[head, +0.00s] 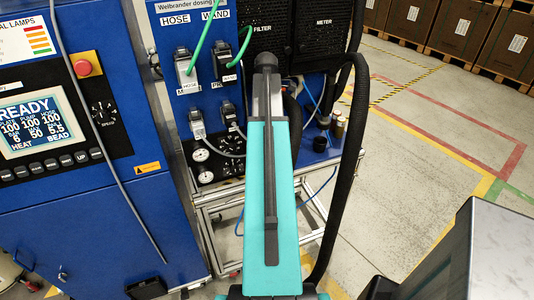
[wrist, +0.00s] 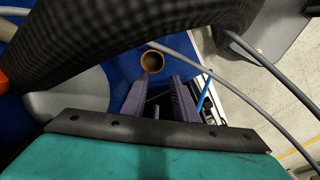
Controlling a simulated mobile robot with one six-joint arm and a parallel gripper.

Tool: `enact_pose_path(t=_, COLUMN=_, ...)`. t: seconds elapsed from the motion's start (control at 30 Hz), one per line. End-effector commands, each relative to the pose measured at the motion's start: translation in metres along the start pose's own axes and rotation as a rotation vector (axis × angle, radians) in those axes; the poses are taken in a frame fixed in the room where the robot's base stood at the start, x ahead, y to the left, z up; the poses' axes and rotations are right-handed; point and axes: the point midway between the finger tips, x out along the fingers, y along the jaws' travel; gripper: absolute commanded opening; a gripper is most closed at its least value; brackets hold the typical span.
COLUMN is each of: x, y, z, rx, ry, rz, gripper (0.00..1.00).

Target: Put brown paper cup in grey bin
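In the wrist view, a round brown rim with a dark inside (wrist: 152,62), which looks like the brown paper cup seen from above, stands on a blue surface just beyond my fingertips. My gripper (wrist: 160,88) is open, its two purple fingers apart, with the cup ahead of the gap and not clearly between them. In the head view my teal arm hides the gripper. A small brownish item (head: 340,127) shows right of the arm by the black hose; I cannot tell if it is the cup. I cannot make out a grey bin for certain.
A thick black hose (head: 348,170) hangs close along my arm's right side and crosses above the gripper in the wrist view (wrist: 130,35). A blue dosing machine (head: 80,200) stands left. A dark grey box-like body (head: 480,250) is at lower right.

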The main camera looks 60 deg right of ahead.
Motion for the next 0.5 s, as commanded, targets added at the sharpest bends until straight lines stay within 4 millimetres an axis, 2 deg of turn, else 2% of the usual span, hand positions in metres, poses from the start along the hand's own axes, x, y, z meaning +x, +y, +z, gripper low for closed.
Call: enact_pose_path(t=0.5, x=0.048, y=-0.001, z=-0.001, rx=-0.001, ry=0.000, rz=-0.001, gripper=0.27)
